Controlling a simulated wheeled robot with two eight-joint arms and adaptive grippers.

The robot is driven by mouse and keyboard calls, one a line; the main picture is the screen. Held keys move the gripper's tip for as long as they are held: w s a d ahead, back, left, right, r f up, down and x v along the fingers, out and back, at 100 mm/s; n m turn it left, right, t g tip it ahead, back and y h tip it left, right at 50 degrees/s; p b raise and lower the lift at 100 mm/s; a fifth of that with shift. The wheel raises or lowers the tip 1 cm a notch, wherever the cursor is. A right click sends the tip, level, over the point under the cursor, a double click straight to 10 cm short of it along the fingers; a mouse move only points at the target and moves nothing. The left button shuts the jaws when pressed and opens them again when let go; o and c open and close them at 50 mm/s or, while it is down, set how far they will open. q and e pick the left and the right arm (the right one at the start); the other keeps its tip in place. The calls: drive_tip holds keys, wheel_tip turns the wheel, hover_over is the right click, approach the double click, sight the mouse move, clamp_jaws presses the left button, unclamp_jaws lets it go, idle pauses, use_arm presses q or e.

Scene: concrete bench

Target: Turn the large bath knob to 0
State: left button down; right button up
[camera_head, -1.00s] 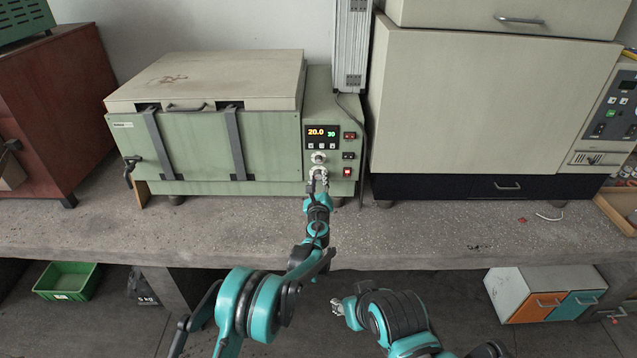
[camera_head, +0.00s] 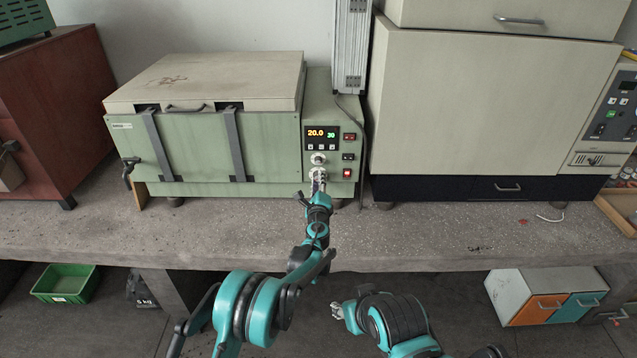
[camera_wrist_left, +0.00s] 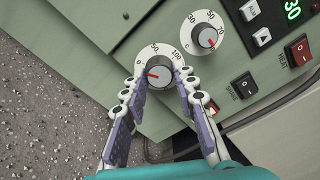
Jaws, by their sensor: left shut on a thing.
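The large bath knob (camera_wrist_left: 158,73) is a grey cap on a white dial marked 0, 50 and 100. Its red mark points left, near the 0 side. My left gripper (camera_wrist_left: 157,84) has one finger on each side of this knob and is shut on it. In the head view, my left gripper (camera_head: 318,181) covers much of the lower dial on the green bath's control panel. My right gripper (camera_head: 337,310) hangs low in front of the bench, away from the panel; its fingers are too small to read.
A second knob (camera_wrist_left: 208,38) sits close by, above the held one in the head view. A display (camera_head: 321,133) reads 20.0 and 30. Red and black switches (camera_head: 347,172) line the panel's right side. A large beige oven (camera_head: 490,110) stands to the right. The bench front (camera_head: 440,225) is mostly clear.

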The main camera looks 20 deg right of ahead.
use_arm(q)
drive_tip(key=c, duration=1.2)
unclamp_jaws()
drive_tip(key=shift+s, duration=0.1)
drive_tip(key=v, duration=1.1)
drive_tip(key=shift+s+a, duration=0.2)
drive_tip(key=shift+s, duration=0.15)
drive_tip(key=shift+r, duration=0.1)
